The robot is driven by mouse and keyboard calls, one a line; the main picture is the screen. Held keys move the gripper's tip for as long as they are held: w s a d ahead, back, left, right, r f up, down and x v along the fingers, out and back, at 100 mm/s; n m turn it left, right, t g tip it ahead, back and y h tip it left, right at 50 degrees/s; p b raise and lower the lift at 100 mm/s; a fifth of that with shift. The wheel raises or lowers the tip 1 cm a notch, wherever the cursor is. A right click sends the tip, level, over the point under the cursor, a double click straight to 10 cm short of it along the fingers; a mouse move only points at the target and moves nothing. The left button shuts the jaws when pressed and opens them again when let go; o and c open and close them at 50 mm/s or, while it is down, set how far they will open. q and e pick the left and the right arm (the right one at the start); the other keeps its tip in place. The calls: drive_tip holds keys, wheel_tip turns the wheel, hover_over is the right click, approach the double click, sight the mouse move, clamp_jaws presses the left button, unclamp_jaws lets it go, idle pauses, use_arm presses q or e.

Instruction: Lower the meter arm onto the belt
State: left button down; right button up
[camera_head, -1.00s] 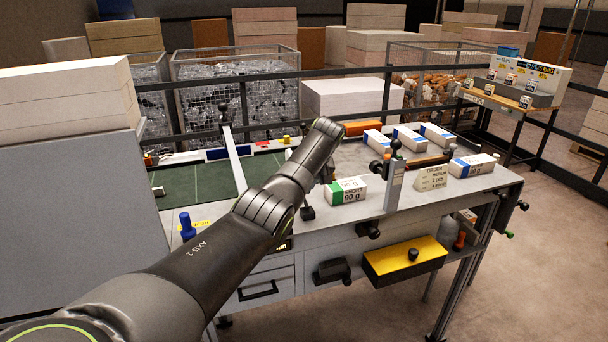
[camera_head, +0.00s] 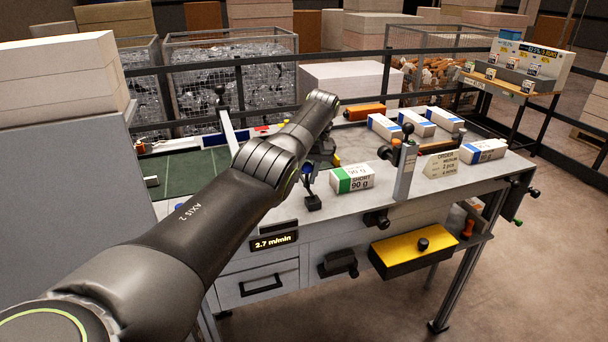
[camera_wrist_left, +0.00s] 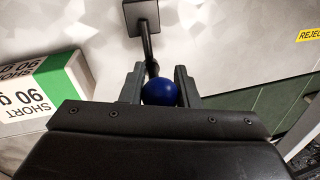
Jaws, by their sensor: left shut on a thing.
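The meter arm's blue ball knob (camera_head: 307,169) is partly hidden beside my left gripper (camera_head: 311,172) in the head view. In the left wrist view, the blue knob (camera_wrist_left: 160,92) sits between the two fingers of my left gripper (camera_wrist_left: 159,86), which is shut on it. A thin black rod (camera_wrist_left: 148,48) runs from the knob to a black block (camera_wrist_left: 141,14). In the head view that block (camera_head: 313,202) is at the bench's front edge. The green belt (camera_head: 185,172) lies to the left, partly hidden by my arm. My right gripper is not in view.
A green-ended ream (camera_head: 353,179) stands close right of the knob. A grey post (camera_head: 406,168) and order card (camera_head: 445,164) stand farther right. Several blue-ended reams lie behind. A display (camera_head: 275,241) on the bench front reads 2.7 m/min.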

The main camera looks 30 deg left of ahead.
use_arm(q)
drive_tip(key=shift+s+f, duration=0.15)
drive_tip(key=shift+f, duration=0.35)
drive_tip(key=c, duration=1.3)
unclamp_jaws()
drive_tip(key=shift+o, duration=0.9)
drive_tip(key=shift+r, duration=0.15)
drive_tip(key=shift+r, duration=0.1)
